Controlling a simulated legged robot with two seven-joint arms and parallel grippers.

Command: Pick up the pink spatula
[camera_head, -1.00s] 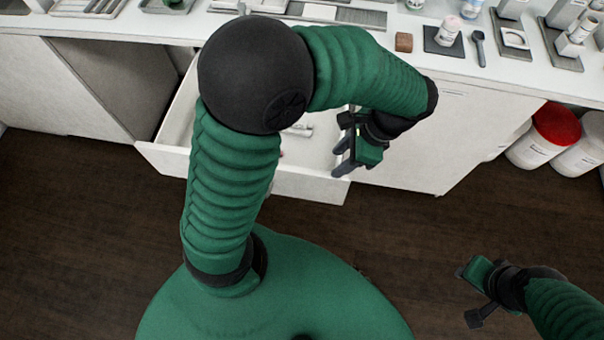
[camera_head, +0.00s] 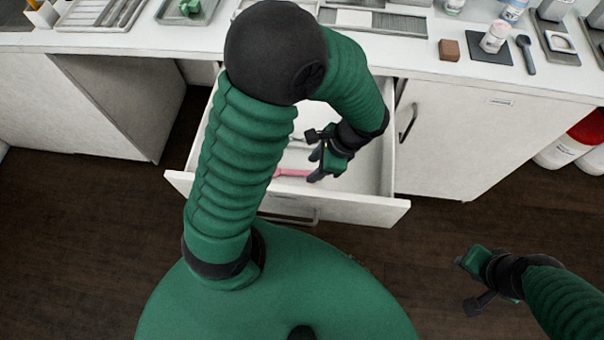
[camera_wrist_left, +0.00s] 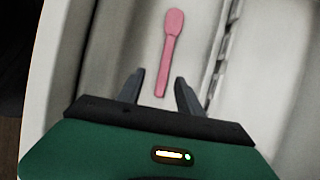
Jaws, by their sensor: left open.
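The pink spatula (camera_head: 292,173) lies in the open white drawer (camera_head: 345,208), partly hidden by my left arm in the head view. In the left wrist view the spatula (camera_wrist_left: 170,50) shows whole, its wide end far off and its handle end close to my gripper. My left gripper (camera_head: 318,155) is over the drawer, open and empty. In the wrist view its fingers (camera_wrist_left: 158,90) are spread to either side of the handle end; I cannot tell the height between them. My right gripper (camera_head: 467,283) hangs over the floor at the right, its fingers apart.
The counter (camera_head: 420,55) above the drawer holds a brown block (camera_head: 449,49), a white jar (camera_head: 495,37), a dark spoon (camera_head: 525,54) and trays. The drawer walls stand close around my left gripper. White tubs with red stand at the right.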

